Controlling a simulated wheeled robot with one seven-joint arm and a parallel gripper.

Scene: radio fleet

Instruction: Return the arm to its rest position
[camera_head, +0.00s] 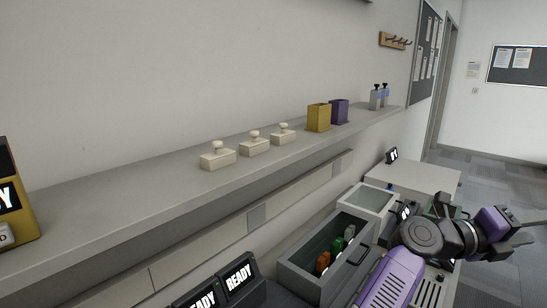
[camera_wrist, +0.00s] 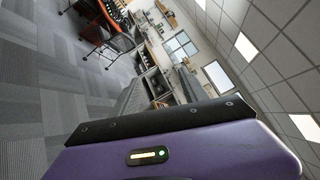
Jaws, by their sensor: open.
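My purple and dark grey arm reaches in from the lower right of the head view. My gripper (camera_head: 522,233) is at the right edge of that view, pointing right, with its dark fingers apart and nothing seen between them. It is held out over the floor side, to the right of the storage units.
A grey shelf (camera_head: 130,187) along the wall bears several cream stamp-like blocks, a yellow box (camera_head: 318,117), a purple box (camera_head: 340,111) and bottles. Below are a grey open bin (camera_head: 310,275) with coloured items and a white cabinet (camera_head: 425,179). Carpet floor (camera_head: 490,177) at right is clear.

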